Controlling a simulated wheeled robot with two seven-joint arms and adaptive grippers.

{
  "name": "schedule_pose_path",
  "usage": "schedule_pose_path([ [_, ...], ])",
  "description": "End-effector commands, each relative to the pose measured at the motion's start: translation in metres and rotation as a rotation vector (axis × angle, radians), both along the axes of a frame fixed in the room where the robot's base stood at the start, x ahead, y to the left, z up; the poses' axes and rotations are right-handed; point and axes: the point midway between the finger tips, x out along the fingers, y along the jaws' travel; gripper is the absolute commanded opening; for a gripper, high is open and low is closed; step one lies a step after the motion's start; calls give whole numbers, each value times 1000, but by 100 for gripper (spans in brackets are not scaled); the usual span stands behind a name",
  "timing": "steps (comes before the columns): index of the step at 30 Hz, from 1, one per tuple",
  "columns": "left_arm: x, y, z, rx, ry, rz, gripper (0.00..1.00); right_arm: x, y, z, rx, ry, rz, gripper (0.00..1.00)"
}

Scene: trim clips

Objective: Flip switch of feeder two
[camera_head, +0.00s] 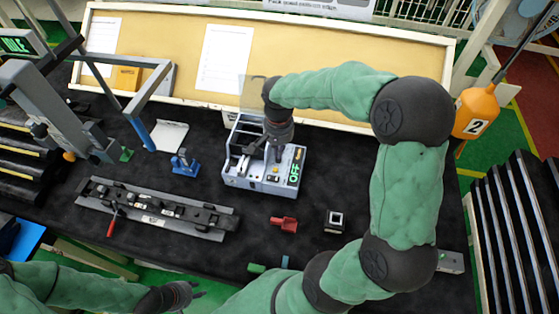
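A grey-blue feeder box (232,178) with a green-lit display (294,173) and a small yellow button stands at the middle of the dark table. My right arm, in a green sleeve, arches over from the right, and its gripper (268,155) points down at the top of the box. The fingertips are small and dark against the box, so I cannot tell whether they touch anything. The switch cannot be made out and may be hidden by the gripper. My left gripper (190,290) is low at the left, away from the box; its finger opening is unclear.
A long grey fixture (155,208) lies left of the box. A red part (284,222) and a small black-and-white block (335,221) lie in front. A blue part (184,163) stands to the left.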

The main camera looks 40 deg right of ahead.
Motion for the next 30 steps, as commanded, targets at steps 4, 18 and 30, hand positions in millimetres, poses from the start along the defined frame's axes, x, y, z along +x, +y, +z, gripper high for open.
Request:
schedule_pose_path([
  [4, 0, 0, 0, 0, 1, 0, 33, 0, 0, 0, 0, 0, 1, 0],
  [18, 0, 0, -2, 0, 0, 0, 33, -1, 0, -24, 0, 4, 0, 0],
  [30, 0, 0, -7, 0, 0, 0, 33, -1, 0, -98, 1, 5, 0, 0],
])
